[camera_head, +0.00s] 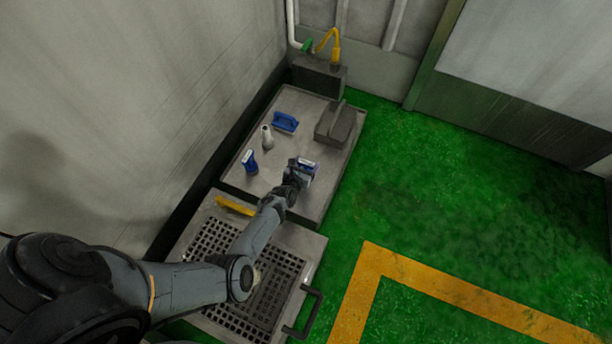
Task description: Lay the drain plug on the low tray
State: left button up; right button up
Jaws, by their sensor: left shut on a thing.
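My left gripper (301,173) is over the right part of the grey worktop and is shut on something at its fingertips. A small blue-and-white object (308,165) shows right at the fingers; I cannot tell clearly whether it is the drain plug, since the gripper partly hides it. A low tray-like unit with a dark perforated grate (206,242) stands in front of the worktop, partly hidden by my left arm; I cannot be sure that it is the low tray. My right gripper is not in view.
On the grey worktop (285,108) stand a blue brush-like item (285,122), a pale bottle (267,138), a blue-and-white container (250,161) and a dark grey block (336,123). A yellow bar (235,205) lies near the grate. Green floor at right is clear.

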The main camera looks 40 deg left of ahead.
pick_arm(q)
jog(key=shift+f+b, duration=1.8)
jog(key=shift+f, duration=0.75)
jog(key=shift+a, duration=0.1)
jog(key=shift+r, duration=0.1)
jog(key=shift+f, duration=0.2)
jog(key=o, duration=1.3)
jog(key=shift+r, duration=0.1)
